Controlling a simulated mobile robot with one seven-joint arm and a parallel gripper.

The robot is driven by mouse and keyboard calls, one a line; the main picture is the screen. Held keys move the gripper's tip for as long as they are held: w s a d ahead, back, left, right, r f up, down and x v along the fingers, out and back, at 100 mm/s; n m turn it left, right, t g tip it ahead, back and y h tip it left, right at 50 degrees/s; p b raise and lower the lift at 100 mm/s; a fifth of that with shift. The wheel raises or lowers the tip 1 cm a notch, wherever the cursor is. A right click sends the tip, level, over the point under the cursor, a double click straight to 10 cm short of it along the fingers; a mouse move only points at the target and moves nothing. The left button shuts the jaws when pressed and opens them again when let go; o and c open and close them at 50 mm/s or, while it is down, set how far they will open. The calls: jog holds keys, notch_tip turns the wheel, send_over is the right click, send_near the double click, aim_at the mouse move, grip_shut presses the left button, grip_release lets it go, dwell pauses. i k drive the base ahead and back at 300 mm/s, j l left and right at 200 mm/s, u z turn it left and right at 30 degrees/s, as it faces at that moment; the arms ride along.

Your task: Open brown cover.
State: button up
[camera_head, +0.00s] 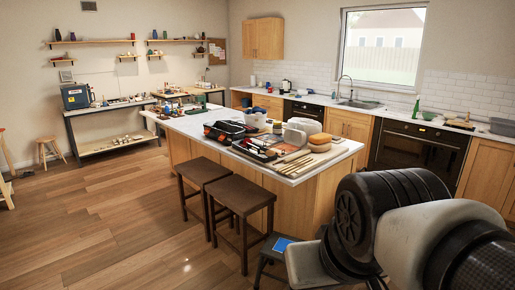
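I cannot tell for sure which thing is the brown cover. A low, rounded orange-brown piece (320,138) sits near the right end of the white-topped island (343,150), beside a pale rounded container (303,126). A black tool tray (253,150) and several pale wooden sticks (290,162) lie nearby on the same top. My arm's dark and pale links fill the lower right, well in front of the island. My gripper is not visible.
Two dark stools (240,193) stand at the island's near side. A small step stool (275,250) with a blue top patch is close to my arm. Wooden floor (100,220) at the left is clear. A counter with a black oven (415,148) runs behind.

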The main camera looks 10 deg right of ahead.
aim_at(282, 148)
jog(key=z, duration=0.3)
jog(key=i+j+z, duration=0.1)
jog(key=z, duration=0.3)
jog(key=i+j+z, duration=0.15)
jog(key=z, duration=0.25)
jog(key=i+j+z, duration=0.15)
jog(key=j, duration=0.2)
jog(key=i+j+z, duration=0.15)
jog(key=j, duration=0.2)
jog(key=i+j+z, duration=0.15)
jog(key=j, duration=0.25)
jog(key=i+j, duration=0.15)
jog(key=j, duration=0.2)
jog(key=i+j+z, duration=0.15)
jog(key=j, duration=0.2)
jog(key=i+j, duration=0.1)
jog(key=j, duration=0.3)
jog(key=i+j, duration=0.15)
jog(key=j, duration=0.3)
jog(key=i+j, duration=0.1)
jog(key=j, duration=0.35)
jog(key=i+j, duration=0.15)
jog(key=j, duration=0.3)
jog(key=i+j, duration=0.15)
jog(key=j, duration=0.3)
jog(key=i+j+z, duration=0.1)
jog(key=j, duration=0.3)
jog(key=i+j, duration=0.15)
jog(key=j, duration=0.35)
